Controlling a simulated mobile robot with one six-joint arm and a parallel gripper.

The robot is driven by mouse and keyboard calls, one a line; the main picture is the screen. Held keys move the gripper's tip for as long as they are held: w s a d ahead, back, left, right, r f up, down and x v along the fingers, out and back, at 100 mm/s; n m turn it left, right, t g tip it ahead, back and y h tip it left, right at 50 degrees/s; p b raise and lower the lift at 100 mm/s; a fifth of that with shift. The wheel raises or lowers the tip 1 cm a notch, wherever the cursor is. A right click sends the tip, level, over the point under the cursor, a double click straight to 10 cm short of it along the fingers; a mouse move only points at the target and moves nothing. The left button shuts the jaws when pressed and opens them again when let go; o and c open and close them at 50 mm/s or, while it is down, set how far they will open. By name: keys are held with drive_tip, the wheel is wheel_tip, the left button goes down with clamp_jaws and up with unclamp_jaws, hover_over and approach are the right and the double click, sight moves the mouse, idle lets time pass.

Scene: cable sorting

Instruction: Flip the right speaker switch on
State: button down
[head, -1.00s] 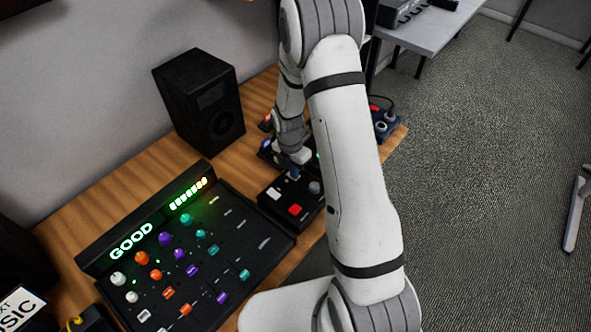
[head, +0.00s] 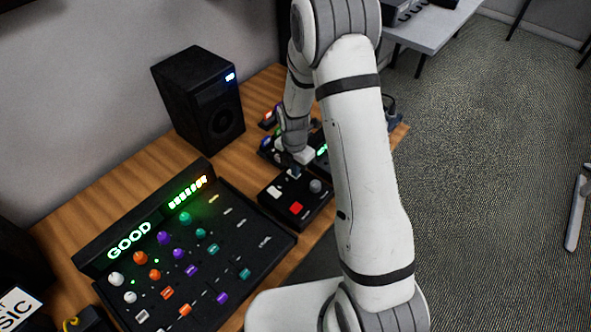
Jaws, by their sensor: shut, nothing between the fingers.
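The black right speaker (head: 190,95) stands on the wooden desk against the wall. A small blue-white light (head: 230,77) glows at the upper right of its front. My gripper (head: 294,173) is shut and empty, pointing down at the far edge of this box. Whether its tips touch the box, and any switch under them, cannot be made out.
A mixer (head: 250,228) with a lit "GOOD" display fills the front of the desk (head: 90,190). Small pedals (head: 268,118) sit behind my gripper, partly hidden by my arm. A dark object, perhaps another speaker (head: 14,250), shows at the left edge.

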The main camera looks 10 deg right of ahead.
drive_tip(key=shift+w, duration=0.35)
drive_tip(key=shift+w+a+r, duration=0.1)
drive_tip(key=shift+w+r, duration=0.05)
wheel_tip(320, 180, up, 14)
drive_tip(key=s+p, duration=0.1)
idle(0.4)
